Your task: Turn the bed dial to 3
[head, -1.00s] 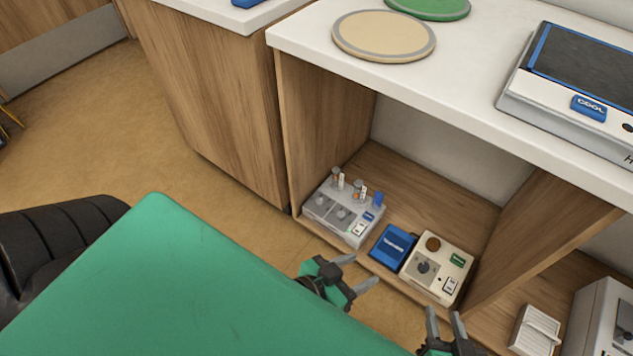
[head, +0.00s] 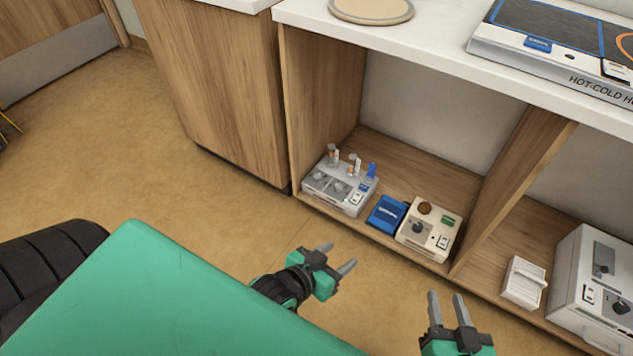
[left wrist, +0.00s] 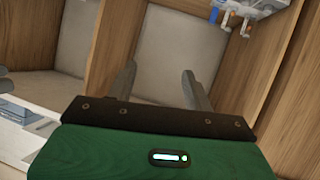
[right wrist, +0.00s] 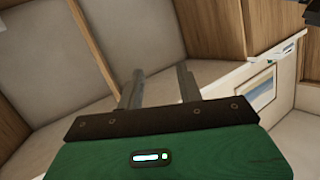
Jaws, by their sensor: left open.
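A cream box (head: 430,228) with a dark dial (head: 417,228), a brown knob and a green label stands on the low shelf. A grey box (head: 340,187) with two round dials stands further left on that shelf. No label readable here tells which dial is the bed dial, and the dial settings are too small to read. My left gripper (head: 336,257) is open and empty, in front of and below the shelf. My right gripper (head: 447,302) is open and empty, in front of the shelf and right of the left one.
A blue box (head: 386,214) sits between the grey and cream boxes. A wooden divider (head: 515,190) stands right of them. Beyond it are a white slotted item (head: 524,281) and a larger white machine (head: 597,285). The white counter (head: 420,55) overhangs the shelf.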

